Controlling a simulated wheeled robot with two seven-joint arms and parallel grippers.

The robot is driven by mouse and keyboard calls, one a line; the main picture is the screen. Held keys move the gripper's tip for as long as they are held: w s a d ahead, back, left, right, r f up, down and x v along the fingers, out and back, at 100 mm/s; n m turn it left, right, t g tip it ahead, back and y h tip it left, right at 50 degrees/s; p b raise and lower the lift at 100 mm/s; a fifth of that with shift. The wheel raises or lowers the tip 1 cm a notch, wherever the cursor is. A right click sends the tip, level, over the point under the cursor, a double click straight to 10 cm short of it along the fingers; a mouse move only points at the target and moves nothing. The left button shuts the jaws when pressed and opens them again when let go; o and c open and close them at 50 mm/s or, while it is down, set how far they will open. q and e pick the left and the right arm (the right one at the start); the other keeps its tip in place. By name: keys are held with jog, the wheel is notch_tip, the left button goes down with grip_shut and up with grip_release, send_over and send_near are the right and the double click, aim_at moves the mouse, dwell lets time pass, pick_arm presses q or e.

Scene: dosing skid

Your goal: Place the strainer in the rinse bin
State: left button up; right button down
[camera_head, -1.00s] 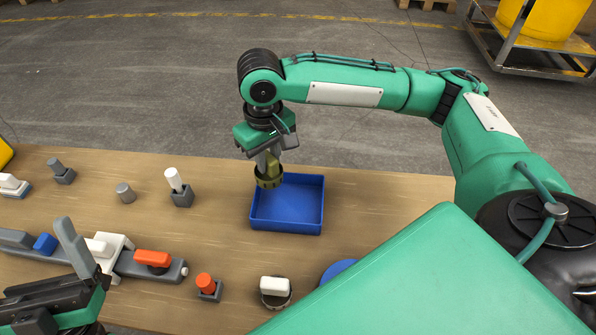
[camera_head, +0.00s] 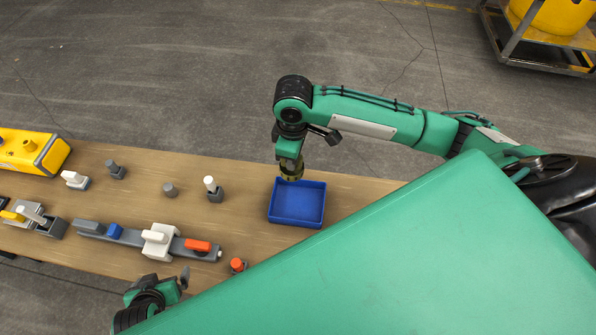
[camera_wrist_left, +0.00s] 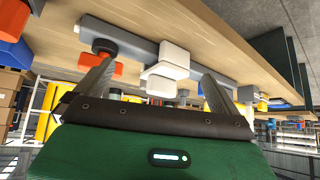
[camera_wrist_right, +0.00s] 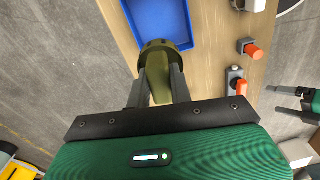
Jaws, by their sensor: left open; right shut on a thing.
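The strainer (camera_head: 292,171) is an olive-coloured cylinder with a wider, notched end. My right gripper (camera_head: 289,158) is shut on it. In the head view it overlaps the far rim of the blue rinse bin (camera_head: 297,222). In the right wrist view the strainer (camera_wrist_right: 163,48) points at the near edge of the bin (camera_wrist_right: 178,18), which looks empty where visible. I cannot tell its exact height above the bin. My left gripper (camera_wrist_left: 157,85) is open and empty, with a white block on a grey rail (camera_wrist_left: 165,70) beyond its fingers.
The wooden bench (camera_head: 135,190) carries the grey rail (camera_head: 185,252) with blue, white and orange parts. A white-topped peg (camera_head: 211,186) and a grey knob (camera_head: 169,190) stand left of the bin. A yellow case (camera_head: 30,152) is at the far left end.

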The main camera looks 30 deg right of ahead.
jog(key=r+p, duration=0.1)
jog(key=s+r+n+p, duration=0.1)
jog(key=shift+d+r+p, duration=0.1)
jog(key=shift+d+p, duration=0.1)
jog(key=shift+p, duration=0.1)
jog(key=shift+s+d+p, duration=0.15)
jog(key=shift+s+p, duration=0.05)
jog(key=shift+p, duration=0.1)
jog(key=shift+f, duration=0.45)
notch_tip(320, 180, down, 19)
jog(key=shift+f, duration=0.1)
pick_arm(q)
jog(key=s+a+f+g, duration=0.2)
jog(key=s+f, duration=0.6)
jog(key=f, duration=0.3)
jog(key=s+a+f+g, duration=0.1)
jog(key=s+f+g, duration=0.1)
jog(key=s+f, duration=0.7)
jog(key=s+a+f+g+y, duration=0.1)
jog(key=s+a+f+g, duration=0.1)
jog(key=s+f, duration=0.6)
notch_tip(320, 180, down, 7)
jog(key=shift+s+a+r, duration=0.1)
jog(key=shift+s+a, duration=0.2)
jog(key=shift+a, duration=0.05)
pick_arm(e)
jog(key=shift+f, duration=0.1)
